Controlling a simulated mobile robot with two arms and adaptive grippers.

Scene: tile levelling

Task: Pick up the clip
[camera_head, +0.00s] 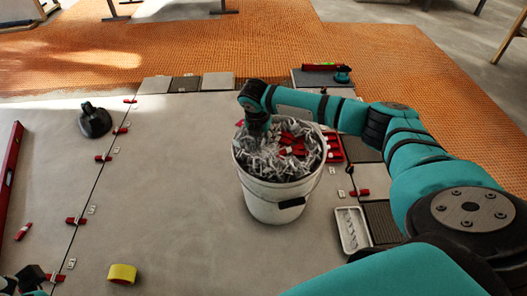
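A white bucket (273,207) stands on the grey tiles in the middle of the camera_head view. It is full of pale, silvery clips (268,163), with several red wedges (293,143) among them. My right arm reaches in from the right, and my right gripper (256,137) points down at the bucket's far left part, at the level of the clips. Its fingertips are hidden, so I cannot tell whether it holds a clip. A dark part at the bottom left corner looks like my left gripper (32,278); its fingers are unclear.
Red wedges and clips line the tile joint (103,157) at left. A white tray (352,231) stands right of the bucket. Bare tile lies left of it.

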